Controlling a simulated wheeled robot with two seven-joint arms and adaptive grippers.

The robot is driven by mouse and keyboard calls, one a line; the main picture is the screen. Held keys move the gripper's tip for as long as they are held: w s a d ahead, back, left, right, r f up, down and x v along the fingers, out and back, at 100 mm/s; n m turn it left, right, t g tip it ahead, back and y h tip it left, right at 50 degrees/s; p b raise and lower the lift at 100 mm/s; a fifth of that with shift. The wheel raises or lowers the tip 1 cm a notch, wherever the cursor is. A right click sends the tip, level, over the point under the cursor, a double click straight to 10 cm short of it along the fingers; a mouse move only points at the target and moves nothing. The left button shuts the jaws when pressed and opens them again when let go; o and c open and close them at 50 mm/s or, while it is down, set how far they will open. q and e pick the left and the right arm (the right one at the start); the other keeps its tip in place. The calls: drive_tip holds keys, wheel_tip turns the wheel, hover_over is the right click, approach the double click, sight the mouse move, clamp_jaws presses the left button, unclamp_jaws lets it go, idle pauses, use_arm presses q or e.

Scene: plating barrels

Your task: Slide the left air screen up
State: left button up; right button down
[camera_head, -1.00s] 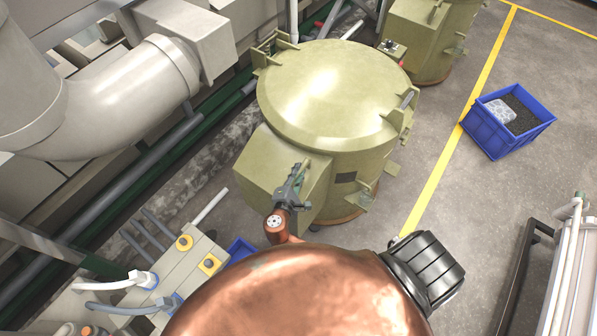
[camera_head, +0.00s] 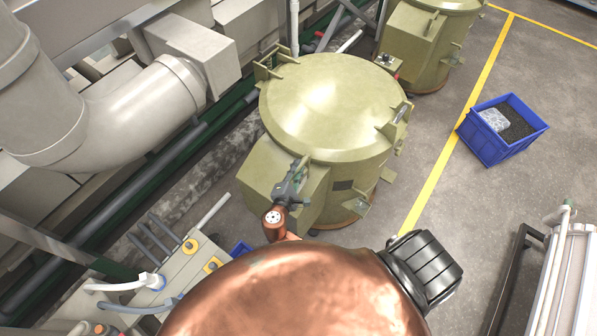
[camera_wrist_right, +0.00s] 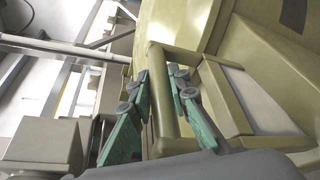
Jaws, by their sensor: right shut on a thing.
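The near olive-green plating barrel (camera_head: 325,105) stands upright at the centre, with a boxy housing (camera_head: 262,180) on its near side. My right gripper (camera_head: 299,170) reaches to the right part of this housing. In the right wrist view, the green fingers of my right gripper (camera_wrist_right: 160,95) lie on both sides of an olive bar handle (camera_wrist_right: 163,115) and are shut on it. The handle stands off a framed pale panel (camera_wrist_right: 252,100), seemingly the air screen. In the head view my copper-coloured arm hides the area below the housing. My left gripper is out of view.
A second olive barrel (camera_head: 418,50) stands behind to the right. A blue crate (camera_head: 490,145) with dark contents is on the floor at right. Large grey ducts (camera_head: 130,115) and pipes line the left. The floor right of the yellow line is mostly clear.

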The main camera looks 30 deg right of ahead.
wheel_tip(320, 180, up, 8)
drive_tip(key=p, duration=0.5)
drive_tip(key=shift+r, duration=0.1)
drive_tip(key=c, duration=1.8)
unclamp_jaws()
drive_tip(key=v, duration=1.2)
drive_tip(key=shift+a, duration=0.1)
